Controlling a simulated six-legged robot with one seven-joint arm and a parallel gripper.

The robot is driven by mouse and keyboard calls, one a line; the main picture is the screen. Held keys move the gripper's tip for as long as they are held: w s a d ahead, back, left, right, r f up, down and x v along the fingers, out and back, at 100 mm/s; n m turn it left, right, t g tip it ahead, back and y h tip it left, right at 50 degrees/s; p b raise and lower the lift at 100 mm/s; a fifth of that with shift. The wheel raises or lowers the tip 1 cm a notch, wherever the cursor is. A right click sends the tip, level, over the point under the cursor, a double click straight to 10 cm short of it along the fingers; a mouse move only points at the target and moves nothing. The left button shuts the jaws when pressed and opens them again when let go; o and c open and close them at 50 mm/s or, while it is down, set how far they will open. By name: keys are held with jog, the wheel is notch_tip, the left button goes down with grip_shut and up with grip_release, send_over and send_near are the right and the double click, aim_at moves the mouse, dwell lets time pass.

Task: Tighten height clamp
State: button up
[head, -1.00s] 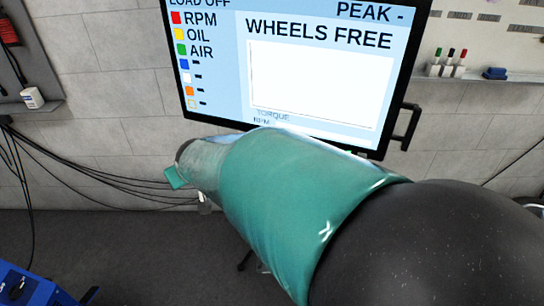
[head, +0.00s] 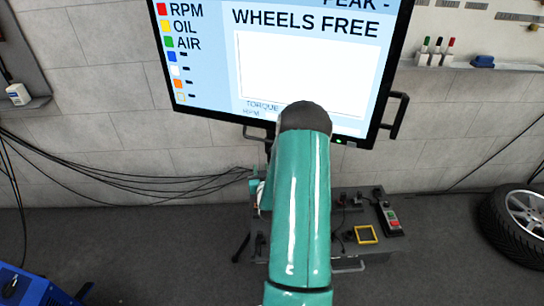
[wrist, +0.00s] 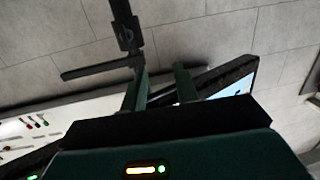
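No part is plainly recognizable as the height clamp. In the wrist view a black post (wrist: 121,12) carries a dark block (wrist: 127,38) and a bar to the left; I cannot tell whether this is the clamp. My gripper (wrist: 160,80) has two green fingers standing apart, with nothing seen held between them. The left finger overlaps the post's lower end in the picture; contact cannot be told. In the head view my green arm reaches up to the monitor's lower edge and hides my gripper. The monitor (head: 310,65) reads WHEELS FREE; its edge shows in the wrist view (wrist: 238,88).
A black handle (head: 399,116) sticks out from the monitor's right side. A grey bench unit (head: 345,215) with cables and a yellow frame (head: 366,235) stands behind my arm. A tyred wheel (head: 520,222) is at the right, a blue box (head: 30,287) at lower left. Cables run along the wall.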

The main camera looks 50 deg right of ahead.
jog(key=s+d+f+m+h, duration=0.2)
jog(key=s+f, duration=0.2)
jog(key=s, duration=0.1)
jog(key=x, duration=1.4)
jog(key=shift+g, duration=0.3)
jog(key=shift+s+d, duration=0.1)
jog(key=shift+c, duration=0.2)
grip_shut()
